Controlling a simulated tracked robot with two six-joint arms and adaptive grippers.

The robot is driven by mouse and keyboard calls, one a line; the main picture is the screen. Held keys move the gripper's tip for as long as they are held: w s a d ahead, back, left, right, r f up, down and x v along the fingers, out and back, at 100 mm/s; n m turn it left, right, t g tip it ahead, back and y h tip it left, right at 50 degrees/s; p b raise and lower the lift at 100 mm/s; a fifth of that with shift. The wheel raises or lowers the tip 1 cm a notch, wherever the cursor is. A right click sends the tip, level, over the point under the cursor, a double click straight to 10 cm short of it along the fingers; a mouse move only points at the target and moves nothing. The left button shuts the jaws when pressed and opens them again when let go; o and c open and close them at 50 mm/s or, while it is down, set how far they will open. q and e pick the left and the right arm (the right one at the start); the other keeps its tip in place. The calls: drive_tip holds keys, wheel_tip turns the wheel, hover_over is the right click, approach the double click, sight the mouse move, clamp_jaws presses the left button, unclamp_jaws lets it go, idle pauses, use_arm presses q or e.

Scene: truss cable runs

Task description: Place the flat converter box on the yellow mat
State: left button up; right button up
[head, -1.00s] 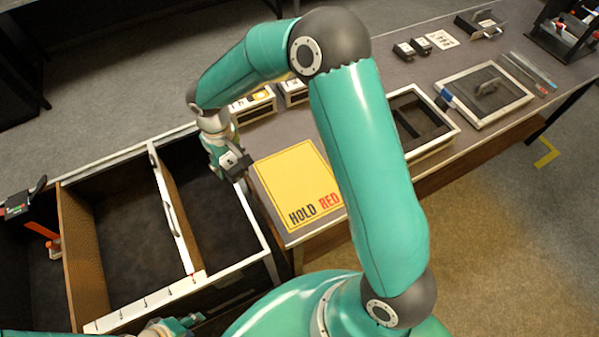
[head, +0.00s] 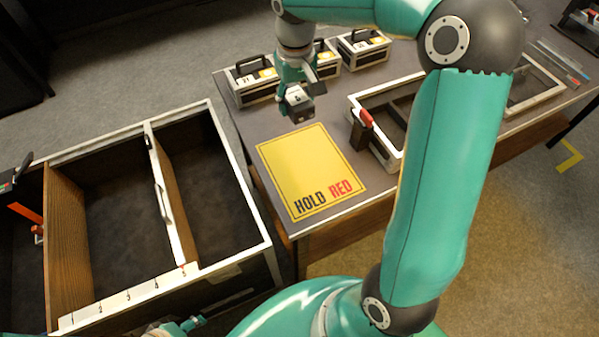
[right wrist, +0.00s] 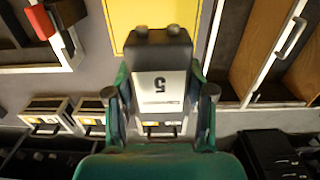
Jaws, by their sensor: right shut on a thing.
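The yellow mat (head: 305,165), printed HOLD RED, lies bare on the near left end of the grey table; part of it shows at the top of the right wrist view (right wrist: 123,18). The box (head: 299,106) is held above the table by the mat's far edge in the head view. A teal part of my left arm's end (head: 180,328) shows at the bottom edge; its fingers are not clear.
Several handled cases, one at the left (head: 250,88), stand behind the mat. A framed tray (head: 358,98) with a red clip (head: 366,118) is to its right. A large open bin with dividers (head: 255,215) stands left of the table.

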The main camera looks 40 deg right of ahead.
sight(304, 159)
drive_tip(key=shift+s+d, duration=0.4)
drive_tip(key=shift+d, duration=0.1)
drive_tip(key=shift+s+d+f, duration=0.15)
drive_tip(key=shift+s+f, duration=0.05)
wheel_tip(304, 159, down, 19)
drive_tip(key=shift+f+b, duration=0.2)
drive_tip(key=shift+b, duration=0.1)
drive_tip(key=o, duration=1.4)
drive_tip(key=shift+r, duration=0.1)
wheel_tip(304, 159, up, 12)
